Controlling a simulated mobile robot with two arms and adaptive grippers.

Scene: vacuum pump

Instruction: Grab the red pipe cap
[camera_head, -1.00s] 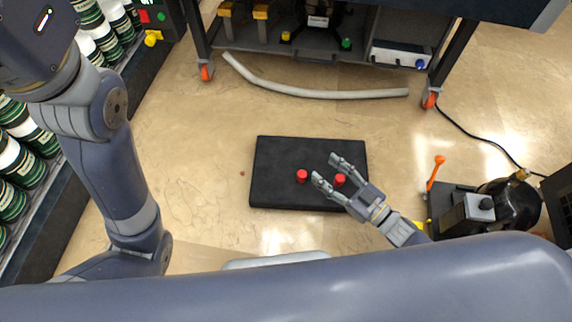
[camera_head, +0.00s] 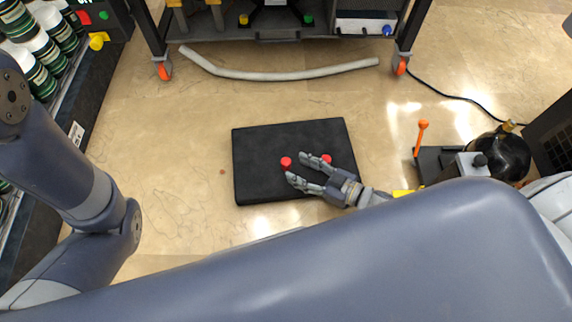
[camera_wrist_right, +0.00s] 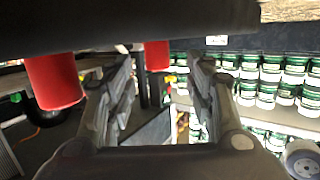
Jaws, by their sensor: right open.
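Two red pipe caps stand on a black mat (camera_head: 260,185) in the head view. The left cap (camera_head: 286,162) is just ahead of the fingertips of my right gripper (camera_head: 297,167), in line with the gap between them. The right cap (camera_head: 326,159) is beside the upper finger, outside the jaws. In the right wrist view, which looks upside down, one red cap (camera_wrist_right: 157,55) shows between the open fingers (camera_wrist_right: 161,72). The other red cap (camera_wrist_right: 54,80) is nearer, outside the left finger. My right gripper is open and empty. My left gripper is out of view.
A grey hose (camera_head: 280,75) lies on the floor behind the mat, before a wheeled cart (camera_head: 270,35). A black pump with an orange lever (camera_head: 421,135) stands to the right. Shelved cans (camera_head: 40,45) are at the far left.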

